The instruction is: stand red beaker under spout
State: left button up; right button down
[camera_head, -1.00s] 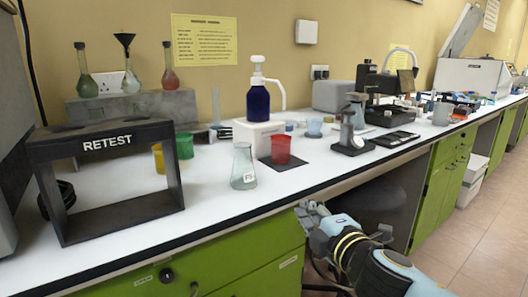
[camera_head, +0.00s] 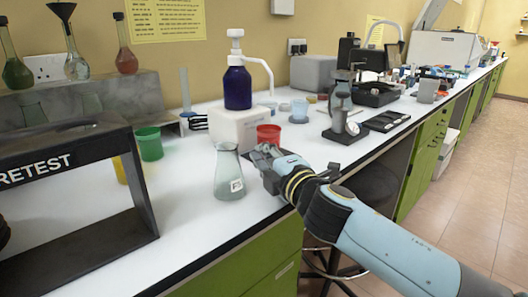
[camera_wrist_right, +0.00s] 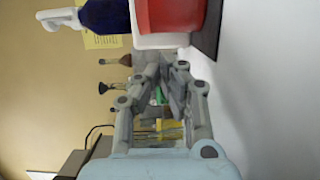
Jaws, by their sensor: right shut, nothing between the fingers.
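The red beaker (camera_head: 268,134) stands upright in front of the white stand (camera_head: 233,128), and its lower part is hidden by my right gripper (camera_head: 262,156). The blue pump bottle (camera_head: 238,88) is on that stand. Its white spout (camera_head: 262,67) curves right and its tip hangs above the beaker in the head view. My right gripper is shut and empty, low and close to the beaker's near side. In the right wrist view the red beaker (camera_wrist_right: 172,14) lies just beyond the fingertips (camera_wrist_right: 160,72), apart from them. My left gripper is not in view.
A clear flask (camera_head: 228,172) stands left of my right gripper. The black RETEST frame (camera_head: 75,195) and a green beaker (camera_head: 149,143) are further left. A gauge stand (camera_head: 345,125) is to the right.

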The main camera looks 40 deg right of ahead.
aim_at(258, 144)
jog(key=w, duration=0.3)
jog(key=w+d, duration=0.1)
jog(key=w, duration=0.1)
jog(key=shift+w, duration=0.35)
jog(key=shift+w+d+f, duration=0.1)
jog(key=shift+w, duration=0.4)
jog(key=shift+s, duration=0.1)
jog(key=shift+s+d, duration=0.5)
jog(key=shift+s, duration=0.1)
jog(key=shift+s+d, duration=0.1)
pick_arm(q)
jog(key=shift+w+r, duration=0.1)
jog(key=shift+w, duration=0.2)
